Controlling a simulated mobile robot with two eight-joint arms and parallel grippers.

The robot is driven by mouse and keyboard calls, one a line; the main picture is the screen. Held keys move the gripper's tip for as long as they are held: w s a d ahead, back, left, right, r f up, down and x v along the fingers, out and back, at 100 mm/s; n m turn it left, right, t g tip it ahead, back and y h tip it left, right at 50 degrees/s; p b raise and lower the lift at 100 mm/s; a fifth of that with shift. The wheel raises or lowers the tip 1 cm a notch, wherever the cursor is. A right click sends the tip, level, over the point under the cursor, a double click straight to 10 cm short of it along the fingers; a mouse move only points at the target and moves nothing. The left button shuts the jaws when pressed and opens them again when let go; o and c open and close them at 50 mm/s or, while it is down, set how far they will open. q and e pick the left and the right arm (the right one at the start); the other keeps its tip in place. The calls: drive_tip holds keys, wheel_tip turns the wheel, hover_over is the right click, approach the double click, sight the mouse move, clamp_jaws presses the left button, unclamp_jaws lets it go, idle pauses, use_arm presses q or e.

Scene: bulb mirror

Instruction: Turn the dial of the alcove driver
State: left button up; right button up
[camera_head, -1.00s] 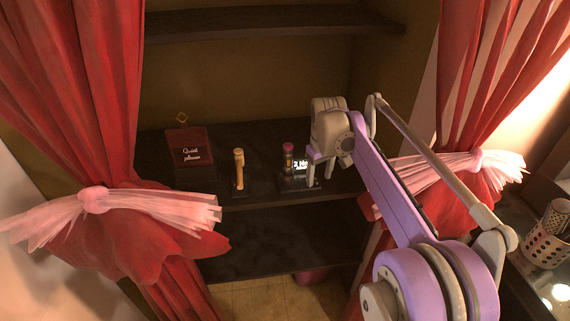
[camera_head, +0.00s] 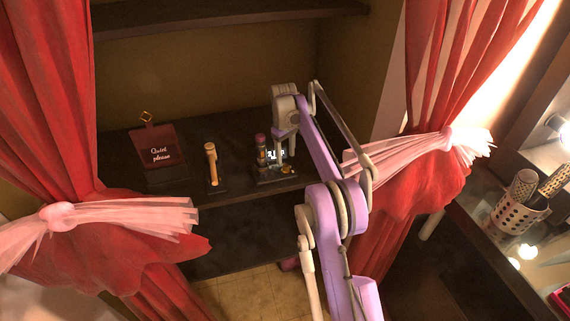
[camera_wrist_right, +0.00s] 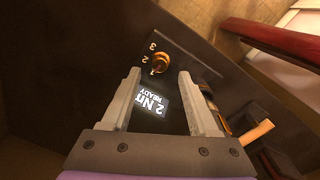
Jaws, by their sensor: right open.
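The alcove driver (camera_head: 262,148) stands upright with a pinkish-red cap on a dark base on the alcove shelf. Its lit display (camera_head: 276,155) reads "2 Nm READY" in the right wrist view (camera_wrist_right: 153,100). The brass dial (camera_head: 287,170) is at the base's front right; in the right wrist view the dial (camera_wrist_right: 160,64) has the marks 1, 2 and 3 beside it. My right gripper (camera_head: 285,154) is open over the base. In the right wrist view its fingertips (camera_wrist_right: 160,74) lie either side of the dial's near edge; contact cannot be told. My left gripper is not in view.
A yellow-handled tool (camera_head: 211,163) stands left of the driver on the shelf (camera_head: 232,150). A "Quiet please" sign (camera_head: 157,150) is farther left. Red curtains (camera_head: 45,110) with pink ties flank the alcove. A perforated holder (camera_head: 515,215) stands on the right-hand counter.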

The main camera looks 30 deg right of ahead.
sight(286, 165)
drive_tip(key=shift+f, duration=2.15)
drive_tip(key=shift+c, duration=0.2)
clamp_jaws()
